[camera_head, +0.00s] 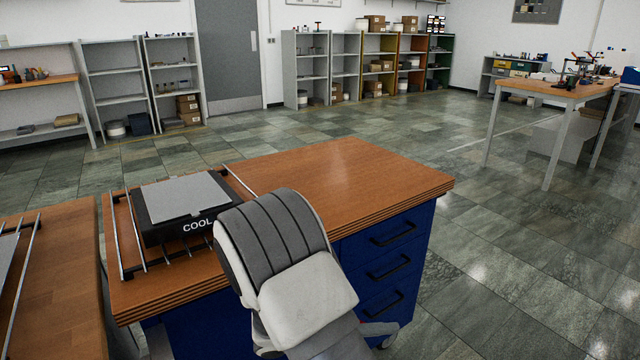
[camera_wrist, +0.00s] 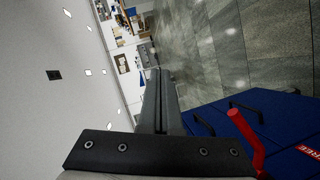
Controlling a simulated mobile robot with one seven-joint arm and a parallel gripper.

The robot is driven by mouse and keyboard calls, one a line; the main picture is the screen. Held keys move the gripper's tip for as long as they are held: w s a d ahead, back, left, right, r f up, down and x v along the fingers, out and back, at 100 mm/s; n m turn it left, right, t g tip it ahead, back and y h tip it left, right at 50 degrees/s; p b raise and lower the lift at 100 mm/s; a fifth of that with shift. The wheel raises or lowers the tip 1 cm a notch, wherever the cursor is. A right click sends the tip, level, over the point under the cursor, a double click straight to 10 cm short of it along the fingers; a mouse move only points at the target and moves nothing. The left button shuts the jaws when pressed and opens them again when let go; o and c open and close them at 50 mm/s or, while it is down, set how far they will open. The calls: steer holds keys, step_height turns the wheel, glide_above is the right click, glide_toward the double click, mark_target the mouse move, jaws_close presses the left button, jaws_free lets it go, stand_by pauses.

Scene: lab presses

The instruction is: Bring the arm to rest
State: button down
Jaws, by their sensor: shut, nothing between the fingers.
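My arm, grey and white, rises in front of the blue drawer bench (camera_head: 385,235) in the head view and covers part of its front. My gripper (camera_wrist: 158,74) shows in the wrist view with its two dark fingers together, empty. It points out over the open floor, and the wrist picture is turned on its side. In the head view I cannot make out the fingers.
A black block marked COOL (camera_head: 165,225), with a grey plate on top, sits in a rail rack on the wooden top (camera_head: 340,180). A red rod (camera_wrist: 247,140) stands close to my gripper. Shelves (camera_head: 305,70) line the back wall.

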steer(key=s+d+r+t+y, duration=0.1)
steer(key=s+r+t+y, duration=0.1)
steer(key=s+r+y, duration=1.55)
step_height(320, 180, up, 30)
steer(key=s+n+h+p, duration=0.1)
steer(key=h+p, duration=0.1)
steer(key=p, duration=2.5)
steer(key=shift+p, duration=0.35)
